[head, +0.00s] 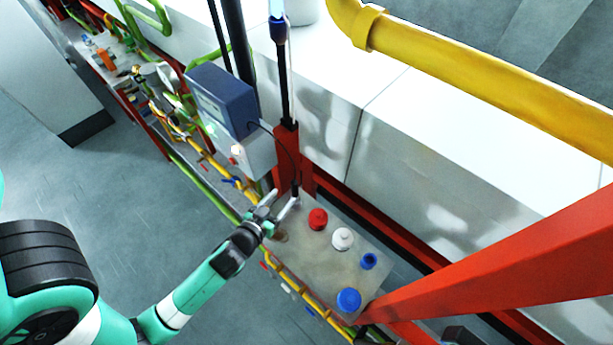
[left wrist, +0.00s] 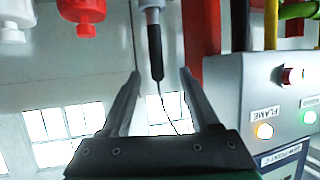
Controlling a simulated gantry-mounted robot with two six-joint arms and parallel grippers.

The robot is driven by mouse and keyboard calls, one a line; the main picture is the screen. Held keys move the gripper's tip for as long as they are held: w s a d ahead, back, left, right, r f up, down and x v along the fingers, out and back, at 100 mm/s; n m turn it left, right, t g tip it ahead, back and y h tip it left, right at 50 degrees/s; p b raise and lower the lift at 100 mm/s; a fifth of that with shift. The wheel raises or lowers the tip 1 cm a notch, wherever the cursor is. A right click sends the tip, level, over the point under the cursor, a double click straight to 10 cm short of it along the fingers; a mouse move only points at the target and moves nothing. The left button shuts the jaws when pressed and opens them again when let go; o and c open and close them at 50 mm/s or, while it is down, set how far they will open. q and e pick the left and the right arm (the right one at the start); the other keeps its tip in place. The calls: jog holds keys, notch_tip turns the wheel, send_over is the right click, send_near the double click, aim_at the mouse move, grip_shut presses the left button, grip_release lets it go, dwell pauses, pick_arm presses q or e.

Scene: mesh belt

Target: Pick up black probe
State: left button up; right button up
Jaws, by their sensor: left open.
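The black probe (left wrist: 155,52) shows in the left wrist view, with a light grey collar at one end and a thin wire at the other. In the head view it is a small dark upright piece (head: 295,190) on the shelf beside the red post. My left gripper (head: 284,198) reaches in from the left, close to the probe. In the left wrist view its two fingers (left wrist: 160,80) are spread, with the probe appearing between their tips. Whether the fingers touch it cannot be told. My right gripper is not in view.
A grey shelf (head: 325,262) carries a red knob (head: 318,219), a white knob (head: 342,238) and two blue ones (head: 348,300). A grey control box (left wrist: 285,95) with lights is near the gripper. Yellow and green pipes run along the shelf front. A red beam (head: 490,275) crosses at right.

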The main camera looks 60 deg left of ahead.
aim_at(295, 193)
pick_arm(q)
jog(key=x, duration=0.5)
jog(key=shift+w+a+f+p, duration=0.15)
jog(key=shift+w+f+p, duration=0.05)
jog(key=shift+f+p, duration=0.2)
jog(key=shift+d+x, duration=0.2)
jog(key=shift+x, duration=2.4)
jog(key=shift+w, duration=0.2)
grip_shut()
